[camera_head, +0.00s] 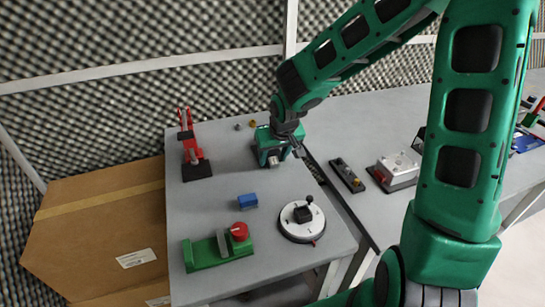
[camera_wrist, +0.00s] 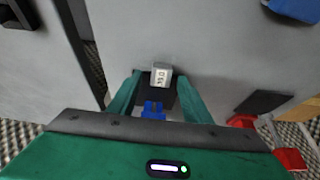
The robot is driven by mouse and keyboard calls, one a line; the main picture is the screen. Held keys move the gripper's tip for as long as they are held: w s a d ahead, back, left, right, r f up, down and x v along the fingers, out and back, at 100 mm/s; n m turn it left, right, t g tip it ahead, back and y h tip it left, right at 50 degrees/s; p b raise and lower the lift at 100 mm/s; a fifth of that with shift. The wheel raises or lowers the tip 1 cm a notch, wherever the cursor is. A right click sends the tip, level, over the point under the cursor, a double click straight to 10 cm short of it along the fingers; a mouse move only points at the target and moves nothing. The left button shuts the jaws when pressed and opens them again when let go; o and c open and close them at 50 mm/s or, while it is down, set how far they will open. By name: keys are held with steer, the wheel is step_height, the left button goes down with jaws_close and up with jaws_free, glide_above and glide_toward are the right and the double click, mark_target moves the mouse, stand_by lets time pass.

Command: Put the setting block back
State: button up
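The setting block, a small pale grey block with dark digits (camera_wrist: 161,76), sits between the two green fingers of my gripper (camera_wrist: 159,84) in the wrist view. Dark surfaces lie between it and the fingers, and the gripper looks shut on it. In the head view my gripper (camera_head: 272,157) is low over the rear of the left grey table, with the pale block (camera_head: 275,160) showing at its tips. Whether the block touches the table is hard to tell. A blue part (camera_wrist: 152,109) shows nearer the palm.
A red stand (camera_head: 195,160) is left of my gripper. A blue block (camera_head: 247,201), a round white base with a black block (camera_head: 303,222) and a green fixture with a red knob (camera_head: 215,250) are nearer the front. A dark tray (camera_head: 347,175) and a grey device (camera_head: 397,168) are right.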

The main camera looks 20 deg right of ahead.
steer(key=v, duration=1)
steer(key=shift+r, duration=0.35)
steer(key=shift+s, duration=0.1)
stand_by(0.4)
steer(key=s+d+r+m+g+h, duration=0.2)
steer(key=s+d+m+g, duration=0.25)
steer(key=s+d, duration=1.5)
steer(key=s+m+y, duration=0.2)
steer(key=s, duration=0.8)
steer(key=shift+a+f, duration=0.15)
steer(key=shift+f, duration=0.25)
